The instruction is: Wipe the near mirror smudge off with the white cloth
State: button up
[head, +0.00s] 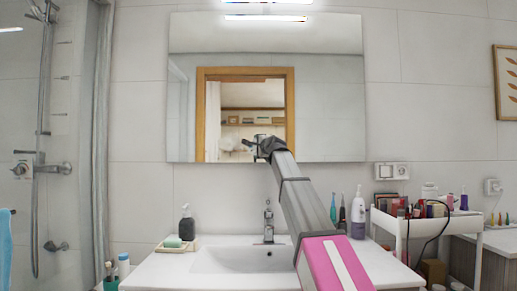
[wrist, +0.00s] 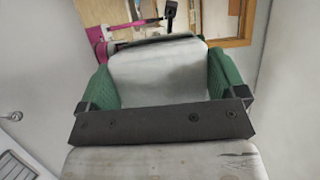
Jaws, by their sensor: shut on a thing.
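The mirror (head: 330,110) hangs on the tiled wall above the sink. My arm reaches up to its lower middle, and my gripper (head: 262,147) is in front of the glass there. In the wrist view, the green-sided fingers of my gripper (wrist: 162,85) are shut on the pale, greyish-white cloth (wrist: 160,70), which lies between them. The mirror's reflection fills the background beyond it. I cannot tell whether the cloth touches the glass. No smudge can be made out; my gripper and the cloth hide part of the mirror.
Below is the white sink counter (head: 210,262) with a tap (head: 268,222). A dark soap bottle (head: 186,223) and a soap dish (head: 176,244) stand at left.

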jog(key=shift+w, duration=0.6)
jog(key=shift+d, duration=0.1)
jog(key=d, duration=1.1)
dwell(1.0)
jog(key=shift+w, duration=0.1)
